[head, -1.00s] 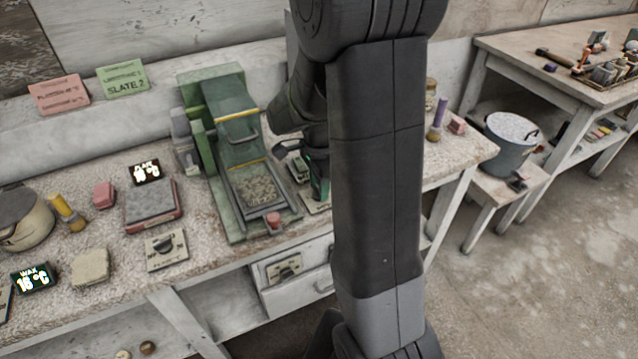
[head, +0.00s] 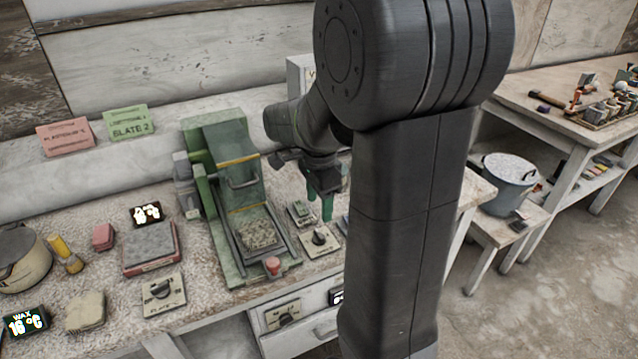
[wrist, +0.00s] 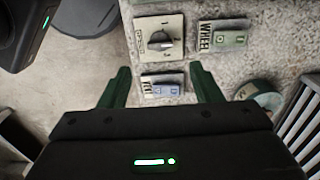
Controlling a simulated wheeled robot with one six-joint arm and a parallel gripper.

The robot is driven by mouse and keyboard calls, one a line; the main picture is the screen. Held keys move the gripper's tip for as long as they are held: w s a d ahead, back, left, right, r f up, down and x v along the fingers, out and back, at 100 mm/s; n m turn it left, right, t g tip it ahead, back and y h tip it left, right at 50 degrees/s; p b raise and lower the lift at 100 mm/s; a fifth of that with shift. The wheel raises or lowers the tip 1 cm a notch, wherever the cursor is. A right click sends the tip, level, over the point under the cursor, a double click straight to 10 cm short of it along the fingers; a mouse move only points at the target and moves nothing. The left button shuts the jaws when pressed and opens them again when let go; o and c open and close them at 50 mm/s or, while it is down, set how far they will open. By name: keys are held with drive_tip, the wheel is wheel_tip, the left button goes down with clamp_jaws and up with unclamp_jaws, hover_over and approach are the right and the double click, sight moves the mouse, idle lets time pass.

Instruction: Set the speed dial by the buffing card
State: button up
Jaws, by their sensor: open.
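The dial with a dark knob on a pale square plate (head: 320,240) sits on the bench right of the green machine. In the wrist view the same dial (wrist: 160,42) shows numbers by its knob and small side lettering I cannot read surely. My gripper (head: 320,216) is open and empty above the bench beside this dial; in the wrist view its green fingers (wrist: 160,70) are apart, with the dial beyond their tips. A pink card (head: 64,136) and a green card (head: 129,122) reading SLATE 2 stand at the back left; their smaller print is unreadable.
The green machine (head: 222,160) stands left of my gripper. A switch labelled WHEEL (wrist: 228,38) and another labelled switch (wrist: 160,85) lie near the dial. Other dials are on a plate (head: 163,294) at front left and on the bench front (head: 283,315). My arm hides the bench's right part.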

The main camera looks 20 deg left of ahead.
wheel_tip(320, 180, up, 5)
hover_over(319, 233)
idle(0.6)
wheel_tip(319, 233, down, 14)
drive_tip(key=shift+r+b, duration=0.1)
drive_tip(key=shift+b, duration=0.2)
idle(0.5)
